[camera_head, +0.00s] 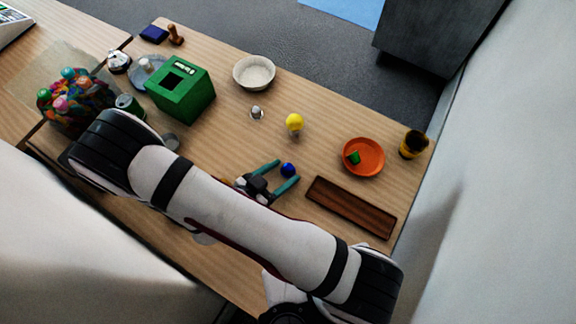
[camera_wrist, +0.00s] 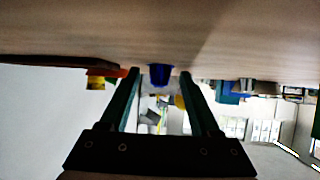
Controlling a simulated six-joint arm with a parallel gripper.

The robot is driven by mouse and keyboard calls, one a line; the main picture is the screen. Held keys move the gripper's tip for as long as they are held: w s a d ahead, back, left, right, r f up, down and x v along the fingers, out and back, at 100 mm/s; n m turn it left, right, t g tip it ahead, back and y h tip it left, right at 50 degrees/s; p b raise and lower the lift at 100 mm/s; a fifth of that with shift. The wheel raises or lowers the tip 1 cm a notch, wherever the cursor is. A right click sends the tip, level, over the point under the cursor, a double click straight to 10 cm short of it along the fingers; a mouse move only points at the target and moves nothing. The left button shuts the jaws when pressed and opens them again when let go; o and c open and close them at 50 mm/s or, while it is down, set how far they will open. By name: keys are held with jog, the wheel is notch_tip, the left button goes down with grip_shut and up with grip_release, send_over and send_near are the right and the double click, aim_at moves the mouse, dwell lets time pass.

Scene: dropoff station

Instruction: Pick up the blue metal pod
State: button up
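The blue metal pod (camera_head: 288,170) is a small, shiny, dark blue round object on the wooden table. My gripper (camera_head: 287,171) has two teal fingers, spread open, with their tips on either side of the pod. In the wrist view, which shows the table at the top, the pod (camera_wrist: 160,74) appears between the fingertips of my gripper (camera_wrist: 160,75), with a visible gap on both sides. I cannot tell whether the pod is fully between the tips or slightly beyond them.
A brown wooden tray (camera_head: 350,207) lies close to the right of my gripper. An orange plate (camera_head: 372,163) with a green item, a yellow ball-topped object (camera_head: 295,122), a small silver item (camera_head: 257,112), a white bowl (camera_head: 244,83) and a green box (camera_head: 190,103) stand farther off.

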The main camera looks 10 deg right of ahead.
grip_shut()
dwell(0.3)
